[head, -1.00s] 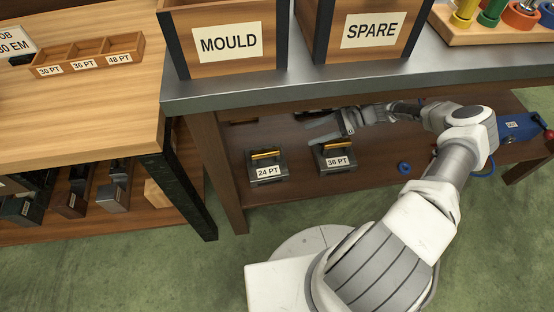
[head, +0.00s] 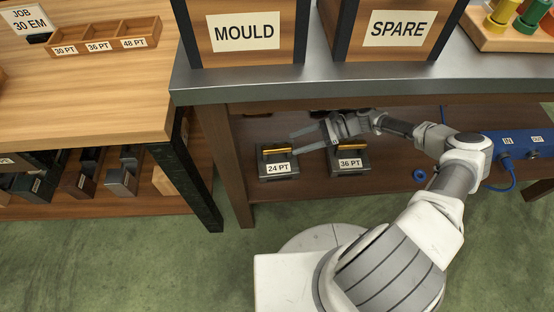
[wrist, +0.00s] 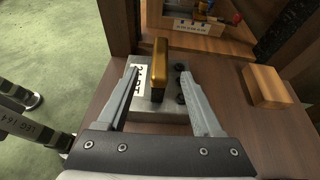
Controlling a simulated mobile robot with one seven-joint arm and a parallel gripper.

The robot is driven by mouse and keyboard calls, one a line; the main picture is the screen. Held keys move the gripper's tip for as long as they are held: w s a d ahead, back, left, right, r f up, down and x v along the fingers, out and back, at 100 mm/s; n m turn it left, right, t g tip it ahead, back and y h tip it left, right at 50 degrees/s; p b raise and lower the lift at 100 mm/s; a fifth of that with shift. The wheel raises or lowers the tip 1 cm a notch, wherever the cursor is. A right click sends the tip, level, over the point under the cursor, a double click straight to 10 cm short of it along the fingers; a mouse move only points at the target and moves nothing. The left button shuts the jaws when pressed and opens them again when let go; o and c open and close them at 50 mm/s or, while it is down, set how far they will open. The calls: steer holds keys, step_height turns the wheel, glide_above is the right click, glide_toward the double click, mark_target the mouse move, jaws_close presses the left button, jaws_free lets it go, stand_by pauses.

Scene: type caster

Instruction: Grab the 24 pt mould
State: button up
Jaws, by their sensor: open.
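The 24 PT mould (head: 278,168) is a dark grey block with a white label and a brass-coloured handle on top. It sits on the lower shelf under the metal-topped bench. My gripper (head: 303,142) is open and empty at the mould's right side. In the wrist view my gripper (wrist: 160,82) has one finger on each side of the handle's line; whether a finger touches the block is unclear.
The 36 PT mould (head: 348,160) stands on the same shelf to the right, close to my gripper. The bench top (head: 380,88) overhangs the shelf (head: 385,182). A wooden block (wrist: 267,87) lies beside the mould in the wrist view. A blue ring (head: 419,175) lies farther right.

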mark_target(285, 146)
steer(key=shift+x, duration=3.2)
jaws_close()
steer(key=shift+w+r, duration=0.1)
steer(key=shift+r, duration=0.1)
